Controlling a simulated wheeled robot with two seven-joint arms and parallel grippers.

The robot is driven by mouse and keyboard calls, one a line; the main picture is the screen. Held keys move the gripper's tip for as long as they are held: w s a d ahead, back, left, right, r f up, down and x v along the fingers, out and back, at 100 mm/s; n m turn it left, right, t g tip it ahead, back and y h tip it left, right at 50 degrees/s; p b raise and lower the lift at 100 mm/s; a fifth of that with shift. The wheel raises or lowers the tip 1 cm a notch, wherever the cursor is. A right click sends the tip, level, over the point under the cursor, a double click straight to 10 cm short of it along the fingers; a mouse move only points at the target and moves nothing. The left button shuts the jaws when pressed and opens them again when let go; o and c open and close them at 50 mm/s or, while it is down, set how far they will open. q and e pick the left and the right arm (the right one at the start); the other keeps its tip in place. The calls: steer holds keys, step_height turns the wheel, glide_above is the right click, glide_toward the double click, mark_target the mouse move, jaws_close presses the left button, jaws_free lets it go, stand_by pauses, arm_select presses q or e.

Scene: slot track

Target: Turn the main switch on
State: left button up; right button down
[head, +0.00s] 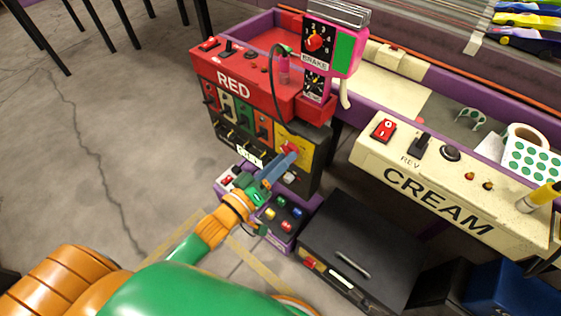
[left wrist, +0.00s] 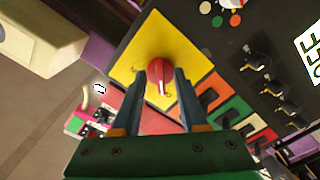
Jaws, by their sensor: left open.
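The main switch looks to be the red rotary knob (head: 290,147) on a yellow plate (head: 299,158), on the dark front panel under the red RED console. In the left wrist view the red knob (left wrist: 160,71) has a white pointer line and sits near the middle of the yellow plate (left wrist: 131,55). My left gripper (head: 282,163) is in front of the knob. In the left wrist view its fingers (left wrist: 163,88) are apart, one on each side of the knob. Whether they touch it I cannot tell. My right gripper is not in view.
The RED console (head: 243,88) overhangs the panel, with rows of colored switch plates left of the knob. A low purple box with buttons (head: 262,238) and a black case (head: 360,255) stand below. The CREAM console (head: 440,195) is at right.

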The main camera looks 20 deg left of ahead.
arm_select(q)
jaws_close()
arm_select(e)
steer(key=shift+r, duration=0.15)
arm_select(q)
steer(key=shift+a+m+p, duration=0.2)
steer(key=shift+m+p, duration=2.7)
steer(key=shift+m, duration=5.9)
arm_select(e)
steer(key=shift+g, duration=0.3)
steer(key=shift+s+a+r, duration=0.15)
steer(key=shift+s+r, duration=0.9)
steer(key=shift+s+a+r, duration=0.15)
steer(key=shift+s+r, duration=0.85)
arm_select(q)
steer(key=shift+m, duration=0.3)
